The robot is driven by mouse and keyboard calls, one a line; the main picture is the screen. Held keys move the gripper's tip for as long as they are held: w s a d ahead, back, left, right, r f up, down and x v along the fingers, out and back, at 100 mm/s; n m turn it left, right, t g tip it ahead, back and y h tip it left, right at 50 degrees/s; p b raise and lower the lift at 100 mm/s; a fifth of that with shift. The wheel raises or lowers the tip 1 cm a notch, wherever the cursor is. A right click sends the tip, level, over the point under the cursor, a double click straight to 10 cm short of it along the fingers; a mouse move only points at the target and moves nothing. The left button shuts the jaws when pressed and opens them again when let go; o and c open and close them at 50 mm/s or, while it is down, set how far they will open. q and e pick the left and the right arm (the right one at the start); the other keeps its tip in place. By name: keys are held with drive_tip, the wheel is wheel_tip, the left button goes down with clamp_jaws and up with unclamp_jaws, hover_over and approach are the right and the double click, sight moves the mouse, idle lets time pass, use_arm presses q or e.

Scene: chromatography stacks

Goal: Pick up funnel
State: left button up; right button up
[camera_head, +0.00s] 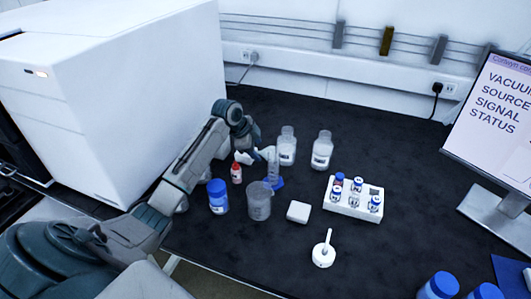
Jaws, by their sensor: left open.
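A small white funnel (323,254) sits on the dark bench at the front middle, its wide end down and its thin stem pointing up. My left gripper (249,153) reaches in from the left and is over the bench near the clear bottles, behind and to the left of the funnel. It is open and well apart from the funnel; its fingers are small and partly lost among the glassware. My right gripper is not in view.
A beaker (259,206), a blue-capped jar (217,200), a red-capped bottle (236,173) and a blue-based cylinder (274,172) stand below my left gripper. Clear bottles (322,153) stand behind. A white vial rack (344,208), small white block (298,212) and monitor (505,115) are rightward.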

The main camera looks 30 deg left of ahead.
sight(259, 152)
use_arm(q)
drive_tip(key=x, duration=0.2)
drive_tip(key=shift+w+f, duration=0.25)
drive_tip(key=shift+f, duration=0.05)
clamp_jaws()
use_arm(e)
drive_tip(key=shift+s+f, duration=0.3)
use_arm(q)
drive_tip(key=shift+r, duration=0.15)
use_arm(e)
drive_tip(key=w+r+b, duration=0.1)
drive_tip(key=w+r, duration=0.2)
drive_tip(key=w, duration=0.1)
use_arm(q)
wheel_tip(259, 152, up, 20)
drive_tip(key=p, duration=0.1)
drive_tip(key=shift+p, duration=0.4)
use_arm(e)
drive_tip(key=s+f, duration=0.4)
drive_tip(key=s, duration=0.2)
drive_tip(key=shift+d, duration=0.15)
